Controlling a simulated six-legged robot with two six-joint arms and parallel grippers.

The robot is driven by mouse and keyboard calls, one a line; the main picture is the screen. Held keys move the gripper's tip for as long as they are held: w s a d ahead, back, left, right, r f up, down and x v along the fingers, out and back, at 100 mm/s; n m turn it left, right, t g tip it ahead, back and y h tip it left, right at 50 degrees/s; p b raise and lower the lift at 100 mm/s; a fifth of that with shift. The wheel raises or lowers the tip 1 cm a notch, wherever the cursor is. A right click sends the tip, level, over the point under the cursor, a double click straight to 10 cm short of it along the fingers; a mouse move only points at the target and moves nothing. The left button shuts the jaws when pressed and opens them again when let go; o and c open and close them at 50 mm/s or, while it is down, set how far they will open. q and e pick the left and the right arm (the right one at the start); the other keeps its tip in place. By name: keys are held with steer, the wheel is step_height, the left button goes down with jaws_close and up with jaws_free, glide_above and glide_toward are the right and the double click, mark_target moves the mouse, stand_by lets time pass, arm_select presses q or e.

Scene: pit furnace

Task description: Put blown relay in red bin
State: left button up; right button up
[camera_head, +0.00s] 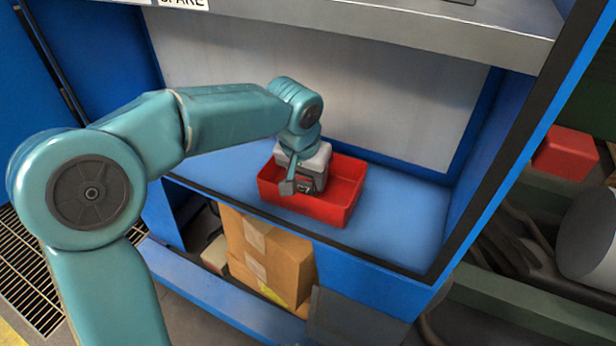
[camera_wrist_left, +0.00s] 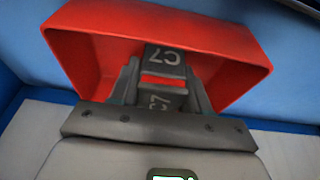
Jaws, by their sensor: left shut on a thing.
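The red bin (camera_head: 338,206) stands on the blue shelf inside the blue cabinet. It also fills much of the left wrist view (camera_wrist_left: 225,50). My left gripper (camera_head: 298,186) is over the bin, its fingers pointing down into it. In the left wrist view my left gripper (camera_wrist_left: 160,92) is shut on a dark relay (camera_wrist_left: 165,57) marked C7, with a red band across it. The relay appears within the bin's outline; I cannot tell whether it touches the bin's floor. My right gripper is in neither view.
The blue shelf (camera_head: 400,225) is clear to the right of the bin. A grey upper shelf (camera_head: 400,30) with a sign ending in SPARE overhangs it. Cardboard boxes (camera_head: 265,255) sit below. Another red box (camera_head: 566,152) is outside at right.

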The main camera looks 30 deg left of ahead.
arm_select(q)
steer(key=shift+f+b, duration=0.35)
steer(key=shift+f, duration=0.3)
steer(key=o, duration=1.2)
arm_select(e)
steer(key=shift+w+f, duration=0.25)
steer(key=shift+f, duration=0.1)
arm_select(q)
steer(key=p+v, duration=0.1)
steer(key=v, duration=0.1)
steer(key=p+v, duration=0.1)
steer(key=v, duration=0.2)
steer(key=p+v, duration=0.2)
steer(key=shift+w+r, duration=0.2)
steer(key=shift+r, duration=0.2)
steer(key=shift+s+r+p, duration=0.25)
steer(key=shift+r+p, duration=0.05)
steer(key=shift+r, duration=0.25)
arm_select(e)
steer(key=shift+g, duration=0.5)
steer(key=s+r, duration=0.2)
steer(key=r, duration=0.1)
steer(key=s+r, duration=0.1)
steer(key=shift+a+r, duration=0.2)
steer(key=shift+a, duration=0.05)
